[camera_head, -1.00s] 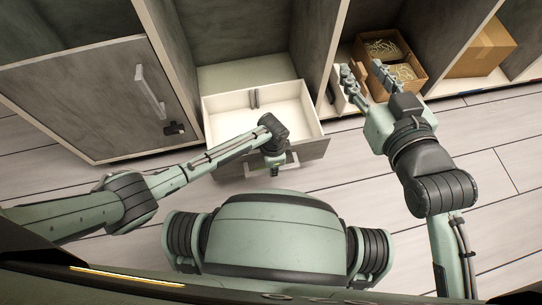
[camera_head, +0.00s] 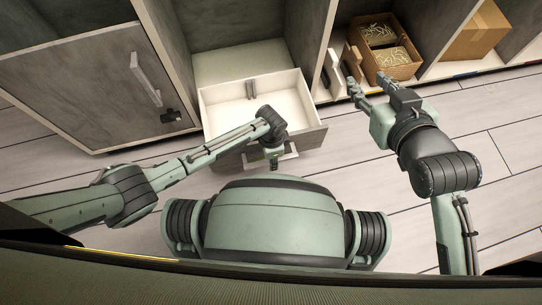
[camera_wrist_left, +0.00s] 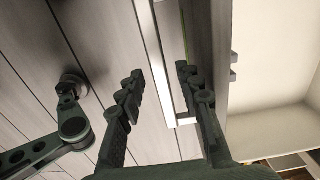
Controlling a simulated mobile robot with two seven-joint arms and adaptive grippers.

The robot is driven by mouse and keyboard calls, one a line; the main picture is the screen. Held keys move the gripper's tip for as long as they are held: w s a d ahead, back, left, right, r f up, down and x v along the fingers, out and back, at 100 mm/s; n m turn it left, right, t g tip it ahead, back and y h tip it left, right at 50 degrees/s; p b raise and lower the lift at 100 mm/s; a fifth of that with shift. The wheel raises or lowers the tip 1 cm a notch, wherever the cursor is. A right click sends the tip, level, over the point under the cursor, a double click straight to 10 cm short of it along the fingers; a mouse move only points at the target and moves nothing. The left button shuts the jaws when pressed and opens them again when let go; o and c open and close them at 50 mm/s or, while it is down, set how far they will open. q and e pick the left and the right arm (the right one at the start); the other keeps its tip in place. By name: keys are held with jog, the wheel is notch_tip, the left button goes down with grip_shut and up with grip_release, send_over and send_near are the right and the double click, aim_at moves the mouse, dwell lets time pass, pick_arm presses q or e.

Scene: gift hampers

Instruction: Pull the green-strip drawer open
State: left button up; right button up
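The drawer (camera_head: 225,98) stands pulled out of the cabinet, its pale inside showing. Its grey front (camera_head: 312,139) carries a light bar handle (camera_head: 290,153), which also shows in the left wrist view (camera_wrist_left: 158,60). A thin green line, the green strip (camera_wrist_left: 184,42), shows on the front beside the handle. My left gripper (camera_wrist_left: 160,77) is open, one finger on each side of the handle bar, with gaps visible. In the head view my left gripper (camera_head: 272,160) is at the handle, its fingers partly hidden. My right gripper (camera_head: 368,82) is open and empty, right of the drawer.
A closed grey door (camera_head: 85,90) with its own handle is left of the drawer. On the right, a brown box (camera_head: 402,72) with straw-like filling and a closed cardboard box (camera_head: 474,38) sit in low compartments. Pale plank floor is free in front.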

pick_arm(q)
notch_tip(320, 180, up, 12)
dwell(0.7)
dwell(0.4)
